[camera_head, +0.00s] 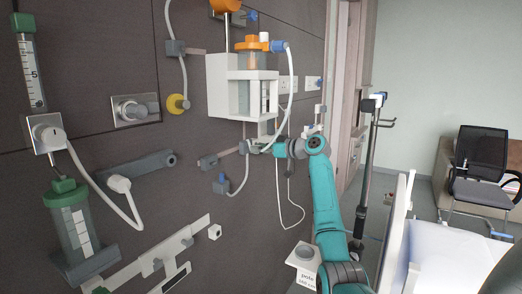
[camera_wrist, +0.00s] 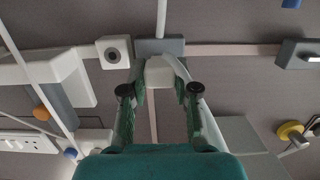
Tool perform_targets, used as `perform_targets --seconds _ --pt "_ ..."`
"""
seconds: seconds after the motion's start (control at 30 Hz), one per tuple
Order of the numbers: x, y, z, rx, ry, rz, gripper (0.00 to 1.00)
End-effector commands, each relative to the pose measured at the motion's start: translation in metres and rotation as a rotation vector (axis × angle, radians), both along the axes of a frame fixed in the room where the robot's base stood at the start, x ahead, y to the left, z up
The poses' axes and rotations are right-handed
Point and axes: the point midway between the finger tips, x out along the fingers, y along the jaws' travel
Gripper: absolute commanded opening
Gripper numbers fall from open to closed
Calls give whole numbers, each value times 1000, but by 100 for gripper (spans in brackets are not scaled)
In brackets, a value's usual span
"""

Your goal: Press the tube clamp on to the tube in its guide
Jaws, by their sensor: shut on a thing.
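In the wrist view my gripper (camera_wrist: 160,77) is closed around a small white block, which looks like the tube clamp (camera_wrist: 159,71), between its fingertips. A grey block, apparently the tube guide (camera_wrist: 173,46), sits just beyond the clamp. A pale tube (camera_wrist: 162,18) runs straight into that guide, and a thin line continues below the clamp. The clamp appears right at the guide's edge; I cannot tell whether it is seated on the tube. In the head view my gripper (camera_head: 258,147) reaches to the wall below the white canister holder; the clamp is too small to make out there.
A white holder with a clear canister (camera_head: 243,92) hangs just above my gripper, with a loose white tube (camera_head: 293,85) curving down beside it. Grey wall brackets (camera_head: 209,161) are to the left. A pole stand (camera_head: 369,150) and bed (camera_head: 450,255) are right.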

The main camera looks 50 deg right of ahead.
Motion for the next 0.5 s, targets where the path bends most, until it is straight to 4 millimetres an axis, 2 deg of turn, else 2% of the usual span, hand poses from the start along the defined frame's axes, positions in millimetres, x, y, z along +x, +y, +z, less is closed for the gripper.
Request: perform_targets --seconds 0.5 --pt "6 1 -1 0 2 1 0"
